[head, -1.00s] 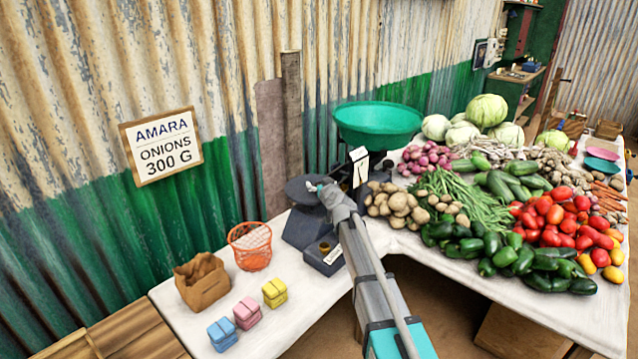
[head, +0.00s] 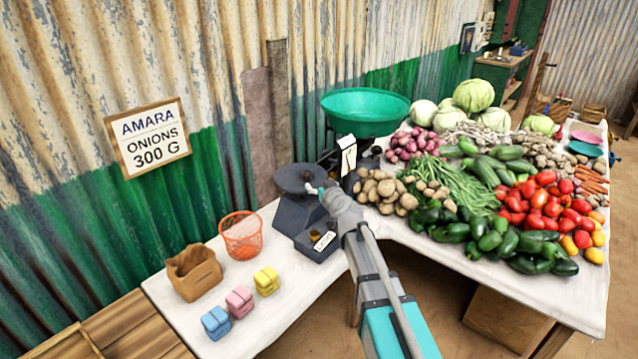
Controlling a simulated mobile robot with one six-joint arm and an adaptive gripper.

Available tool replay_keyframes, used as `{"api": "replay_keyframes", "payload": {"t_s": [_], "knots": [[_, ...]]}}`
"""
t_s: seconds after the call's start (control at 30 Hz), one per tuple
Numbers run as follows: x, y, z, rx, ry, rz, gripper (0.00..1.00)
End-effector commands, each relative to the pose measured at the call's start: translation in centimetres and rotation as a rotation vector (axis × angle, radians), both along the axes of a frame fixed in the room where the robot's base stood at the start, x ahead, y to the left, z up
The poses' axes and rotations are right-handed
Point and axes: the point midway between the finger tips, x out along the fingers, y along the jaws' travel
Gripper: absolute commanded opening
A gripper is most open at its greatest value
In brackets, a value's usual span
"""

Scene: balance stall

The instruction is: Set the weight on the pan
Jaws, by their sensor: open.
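The balance (head: 296,217) is a dark scale on the white table, with a flat dark round pan (head: 290,177) on its left and a large green bowl (head: 368,107) on its right. My gripper (head: 316,188) is open, at the right front edge of the dark pan as seen in the picture. I cannot tell whether it touches the pan. It hides part of the pan's edge, and a weight between or beside its fingers is too small to make out. A brass-coloured weight (head: 316,236) shows in the dark holder in front of the balance.
An orange basket (head: 240,237), a brown paper bag (head: 193,273) and blue, pink and yellow packets (head: 240,302) stand left of the balance. Potatoes (head: 384,191) and other vegetables crowd the right. A sign (head: 148,138) on the wall reads "AMARA ONIONS 300 G".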

Motion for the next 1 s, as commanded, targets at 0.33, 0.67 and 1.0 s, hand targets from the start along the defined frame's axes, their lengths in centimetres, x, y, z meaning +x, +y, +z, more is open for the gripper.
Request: {"api": "replay_keyframes", "payload": {"t_s": [0.33, 0.67, 1.0], "knots": [[0.0, 0.0, 0.0, 0.000, 0.000, 0.000, 0.90], [-0.1, -0.2, -0.1, -0.001, 0.006, 0.003, 0.90], [-4.0, -1.6, -3.4, -0.045, 0.187, 0.093, 0.90]]}}
